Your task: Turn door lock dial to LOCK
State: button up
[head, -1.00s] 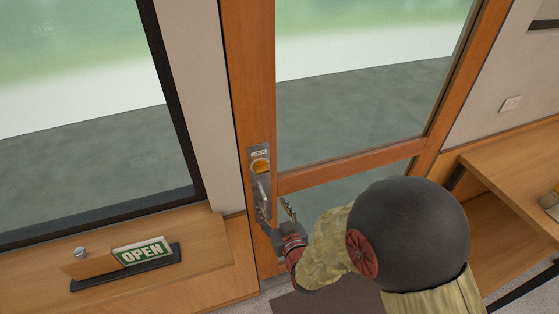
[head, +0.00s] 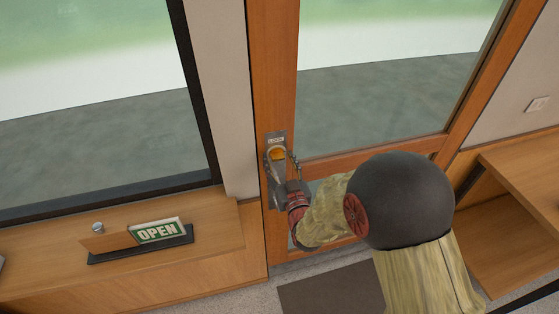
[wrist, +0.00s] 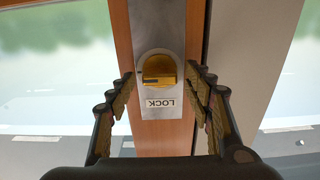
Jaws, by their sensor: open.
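The brass lock dial (head: 277,154) sits on a grey metal plate (wrist: 158,18) on the wooden door stile, under a LOCK label (head: 276,140). In the wrist view the dial (wrist: 158,69) shows upside down, its grip bar lying roughly across the plate, with the LOCK label (wrist: 161,103) below it. My gripper (head: 281,162) is open at the plate. In the wrist view my gripper's fingers (wrist: 160,82) stand on either side of the dial, apart from it, with nothing between them touching. The door handle is mostly hidden behind my gripper in the head view.
The wood-framed glass door (head: 272,60) appears closed. An OPEN sign (head: 157,231) stands on a wooden ledge (head: 215,220) at left. A wooden shelf unit (head: 510,190) is at right, and a dark mat (head: 330,290) lies on the floor.

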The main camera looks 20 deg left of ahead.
jog(key=c, duration=0.3)
jog(key=c, duration=0.8)
jog(key=shift+c, duration=0.3)
